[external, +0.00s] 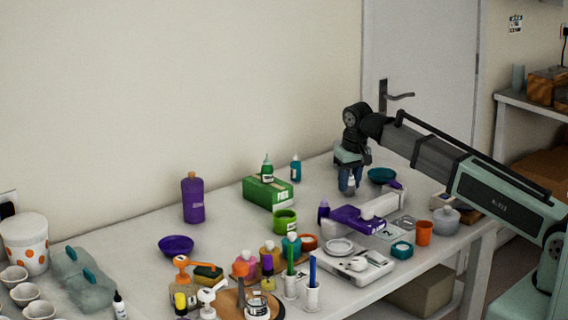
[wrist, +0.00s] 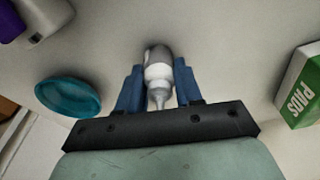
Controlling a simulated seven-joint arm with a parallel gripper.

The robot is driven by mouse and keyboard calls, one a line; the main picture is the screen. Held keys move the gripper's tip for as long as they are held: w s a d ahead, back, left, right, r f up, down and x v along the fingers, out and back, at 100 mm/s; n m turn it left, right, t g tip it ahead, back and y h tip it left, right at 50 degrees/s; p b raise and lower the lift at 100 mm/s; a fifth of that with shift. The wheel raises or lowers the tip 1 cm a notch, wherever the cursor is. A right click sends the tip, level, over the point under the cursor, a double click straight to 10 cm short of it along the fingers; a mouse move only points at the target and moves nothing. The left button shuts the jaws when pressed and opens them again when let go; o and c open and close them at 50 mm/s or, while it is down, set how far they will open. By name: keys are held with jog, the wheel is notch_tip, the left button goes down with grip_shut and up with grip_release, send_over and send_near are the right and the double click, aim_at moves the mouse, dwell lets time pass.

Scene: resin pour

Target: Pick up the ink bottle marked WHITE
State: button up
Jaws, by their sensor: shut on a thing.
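My gripper (wrist: 158,88) is shut on a small white ink bottle (wrist: 158,72) with a narrow nozzle. The bottle sits between the two blue fingers, its nozzle pointing back toward my palm. In the external view my gripper (external: 351,180) points down over the back right of the table, with the white bottle (external: 351,185) between its fingertips. I cannot read any marking on the bottle. I cannot tell whether its base touches the table.
A green PADS box (external: 268,192) stands left of my gripper, with a green bottle and a teal bottle (external: 295,168) nearby. A teal bowl (external: 382,175) is close on the right. A purple-and-white device (external: 360,217) and many cups and tools crowd the front.

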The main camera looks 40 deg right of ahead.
jog(key=c, duration=0.3)
